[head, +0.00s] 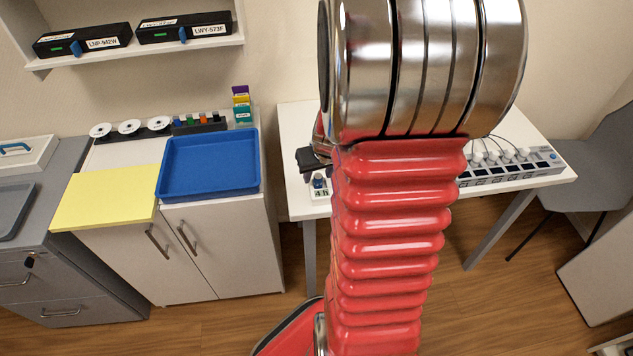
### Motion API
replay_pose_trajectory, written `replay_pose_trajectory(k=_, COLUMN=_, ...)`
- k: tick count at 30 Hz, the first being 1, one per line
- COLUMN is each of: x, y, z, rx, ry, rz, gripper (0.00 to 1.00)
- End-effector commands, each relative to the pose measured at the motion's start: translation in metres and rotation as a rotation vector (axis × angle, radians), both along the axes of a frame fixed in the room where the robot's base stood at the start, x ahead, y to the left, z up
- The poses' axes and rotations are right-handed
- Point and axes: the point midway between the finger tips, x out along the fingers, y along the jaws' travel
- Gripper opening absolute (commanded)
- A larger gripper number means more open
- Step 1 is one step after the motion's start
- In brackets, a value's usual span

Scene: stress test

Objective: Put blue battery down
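My red and chrome arm crosses the middle of the head view and hides much of the white table (297,121). The dark end of my gripper (312,160) shows at the arm's left edge, over the table's left part. Its fingers are mostly hidden, so whether they are open or shut cannot be seen. Just below it is a small blue piece (319,181), possibly the blue battery, at a small white block (320,193) near the table's front left edge. I cannot tell whether the gripper touches it.
A blue tray (208,192) and yellow sheet (105,198) lie on the cabinet left of the table. Behind them are white discs (129,127) and a rack of small coloured pieces (198,126). A grey device with knobs and cables (512,168) stands right. A grey chair (595,165) is beyond.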

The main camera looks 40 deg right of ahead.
Motion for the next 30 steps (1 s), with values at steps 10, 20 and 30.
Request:
replay_pose_trajectory(k=10, x=0.0001, y=0.0002, z=0.0000, rx=0.000, ry=0.000, rz=0.000, gripper=0.14)
replay_pose_trajectory(k=20, x=0.0002, y=0.0003, z=0.0001, rx=0.000, ry=0.000, rz=0.001, gripper=0.00)
replay_pose_trajectory(k=30, x=0.0011, y=0.0000, z=0.0086, rx=-0.002, ry=-0.002, rz=0.002, gripper=0.00)
